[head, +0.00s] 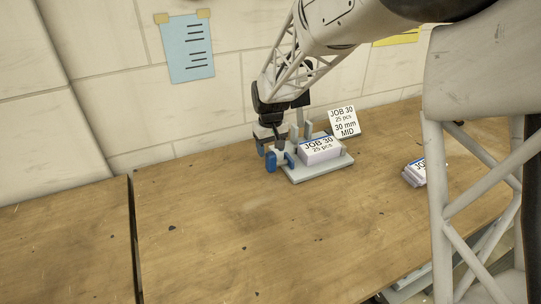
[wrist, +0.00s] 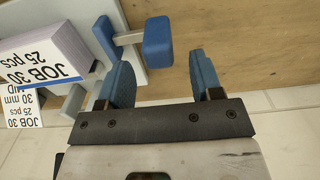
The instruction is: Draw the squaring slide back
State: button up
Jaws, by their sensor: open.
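The squaring slide's blue handle (wrist: 158,42) sits on a pale rod at the edge of a grey fixture plate (head: 325,168). In the wrist view my gripper (wrist: 160,62) is open and empty, its blue fingers apart, with the handle just beyond and between the tips. I cannot tell whether a finger touches it. In the head view my gripper (head: 272,157) is low at the plate's left end, and its blue fingers and the handle are hard to tell apart. A stack labelled JOB 30, 25 pcs (head: 321,152) lies on the plate; it also shows in the wrist view (wrist: 55,45).
A sign reading JOB 30, 25 pcs, 30 mm MID (head: 344,121) stands behind the plate. Another labelled stack (head: 413,174) lies to the right. The wooden table (head: 230,230) is clear in front, with a dark seam at left. A wall rises behind.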

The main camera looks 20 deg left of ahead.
jog(key=shift+r, duration=1.25)
jog(key=shift+d+r, duration=0.1)
jog(key=shift+d, duration=0.1)
jog(key=s+d+r+m, duration=0.1)
jog(key=s+d+r, duration=0.25)
jog(key=d, duration=0.55)
jog(key=s+d+r+m+t, duration=0.1)
jog(key=s+d+r+m, duration=0.15)
jog(key=d+r, duration=0.45)
jog(key=s+d+r+m, duration=0.15)
jog(key=s+d, duration=0.25)
jog(key=d, duration=0.7)
jog(key=s+d+m, duration=0.2)
jog(key=s+d, duration=0.7)
jog(key=s, duration=0.2)
jog(key=s+d+m+t, duration=0.1)
jog(key=s+d+m, duration=0.1)
jog(key=s+d, duration=0.6)
jog(key=s, duration=0.3)
jog(key=shift+s+d+r+t, duration=0.3)
jog(key=shift+d+r, duration=0.05)
